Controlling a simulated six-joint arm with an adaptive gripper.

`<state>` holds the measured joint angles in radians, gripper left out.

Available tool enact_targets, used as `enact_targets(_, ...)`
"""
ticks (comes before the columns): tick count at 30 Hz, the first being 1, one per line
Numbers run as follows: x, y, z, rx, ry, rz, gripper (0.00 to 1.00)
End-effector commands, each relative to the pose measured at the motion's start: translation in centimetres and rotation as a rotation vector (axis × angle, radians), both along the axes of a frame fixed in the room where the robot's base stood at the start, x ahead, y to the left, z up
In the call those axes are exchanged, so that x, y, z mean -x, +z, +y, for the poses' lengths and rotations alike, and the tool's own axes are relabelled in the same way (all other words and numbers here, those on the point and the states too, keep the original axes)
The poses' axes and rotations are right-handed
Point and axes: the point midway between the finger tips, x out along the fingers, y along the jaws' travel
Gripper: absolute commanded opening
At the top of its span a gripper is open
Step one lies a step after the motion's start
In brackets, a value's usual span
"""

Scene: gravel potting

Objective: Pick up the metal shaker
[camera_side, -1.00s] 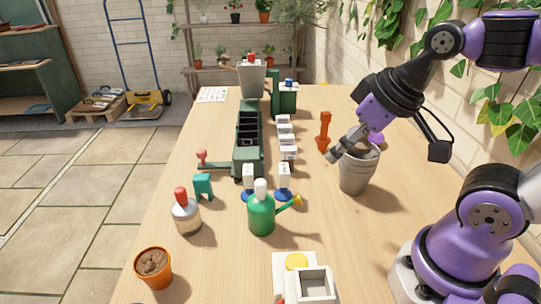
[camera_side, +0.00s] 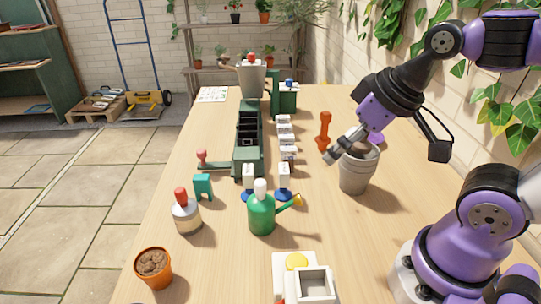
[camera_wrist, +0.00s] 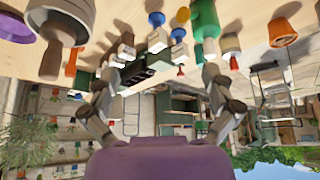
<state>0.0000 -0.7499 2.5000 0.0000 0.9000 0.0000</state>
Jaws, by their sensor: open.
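A grey, tapered, metal-looking vessel (camera_side: 354,178) with a wide rim stands upright on the table, right of centre; I take it for the metal shaker. Something brown shows at its top. It also shows at the upper left of the wrist view (camera_wrist: 62,22), which sees the scene upside down. My gripper (camera_side: 345,147) hangs beside and above the vessel's rim in the side view; I cannot tell whether it touches. In the wrist view its two fingers (camera_wrist: 160,100) are spread wide with nothing between them, and the vessel is outside them.
An orange upright tool (camera_side: 324,130) stands just left of the vessel. A green watering can (camera_side: 262,215), a red-capped bottle (camera_side: 187,217) and a dark green tray (camera_side: 249,150) occupy the left and middle. A white container (camera_side: 315,285) is at the front. Table right of the vessel is partly bare.

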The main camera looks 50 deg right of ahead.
Motion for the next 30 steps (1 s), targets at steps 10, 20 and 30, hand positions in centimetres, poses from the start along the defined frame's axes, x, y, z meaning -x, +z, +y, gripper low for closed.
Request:
enact_targets(10, -5.4, 1.2, 3.0, 0.014, 0.170, 0.035, 0.96)
enact_targets(20, -16.1, -2.5, 12.9, 0.034, 0.525, 0.084, 0.96)
enact_targets(30, -18.9, -6.9, 16.9, 0.036, 0.632, 0.098, 0.96)
